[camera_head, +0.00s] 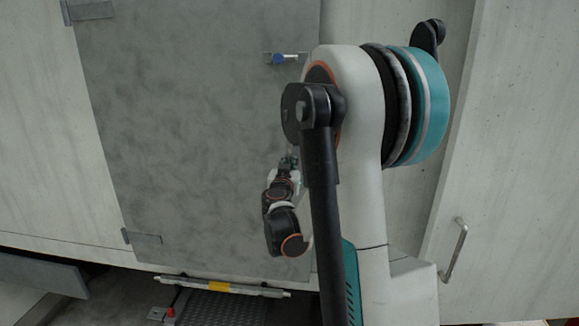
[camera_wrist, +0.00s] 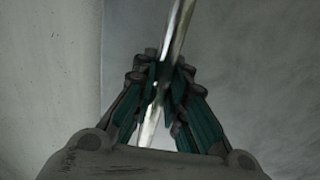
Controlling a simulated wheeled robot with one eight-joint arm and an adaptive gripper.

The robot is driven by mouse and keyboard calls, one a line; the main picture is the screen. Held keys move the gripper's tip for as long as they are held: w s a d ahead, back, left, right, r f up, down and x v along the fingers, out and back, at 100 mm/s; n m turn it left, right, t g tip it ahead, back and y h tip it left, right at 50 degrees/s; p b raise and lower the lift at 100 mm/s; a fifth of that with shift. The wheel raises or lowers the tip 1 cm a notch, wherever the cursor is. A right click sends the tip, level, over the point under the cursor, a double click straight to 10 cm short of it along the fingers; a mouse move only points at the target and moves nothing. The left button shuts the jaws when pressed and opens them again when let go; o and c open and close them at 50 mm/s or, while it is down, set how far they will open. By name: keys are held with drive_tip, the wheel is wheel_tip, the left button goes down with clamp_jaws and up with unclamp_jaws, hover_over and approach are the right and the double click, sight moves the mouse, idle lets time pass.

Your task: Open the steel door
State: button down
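The steel door (camera_head: 185,130) is a large mottled grey panel in the head view. It looks closed, lying flush with the pale wall. My gripper (camera_head: 289,158) is in front of the door's right part, below the latch. In the wrist view, my gripper's teal fingers (camera_wrist: 167,85) close in on both sides of a shiny metal bar handle (camera_wrist: 180,25). The bar runs between the fingertips, slightly tilted. In the head view, my arm and gripper hide the handle and part of the door's right edge.
A small latch with a blue part (camera_head: 280,59) sits on the door's upper right. Hinges show at its left edge, upper (camera_head: 90,10) and lower (camera_head: 142,239). A metal grab handle (camera_head: 457,250) is on the right wall. A step (camera_head: 220,305) lies below the door.

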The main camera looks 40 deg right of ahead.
drive_tip(key=v, duration=0.6)
drive_tip(key=shift+a+b, duration=0.4)
drive_tip(key=shift+a, duration=0.05)
drive_tip(key=shift+w, duration=0.1)
drive_tip(key=w+a+v, duration=0.1)
drive_tip(key=v, duration=0.5)
idle(0.6)
drive_tip(key=shift+s+a, duration=0.15)
drive_tip(key=s+a, duration=0.2)
drive_tip(key=a, duration=0.4)
drive_tip(key=shift+s+b, duration=0.3)
drive_tip(key=shift+b, duration=0.05)
drive_tip(key=s+a, duration=0.2)
drive_tip(key=a, duration=0.4)
idle(0.5)
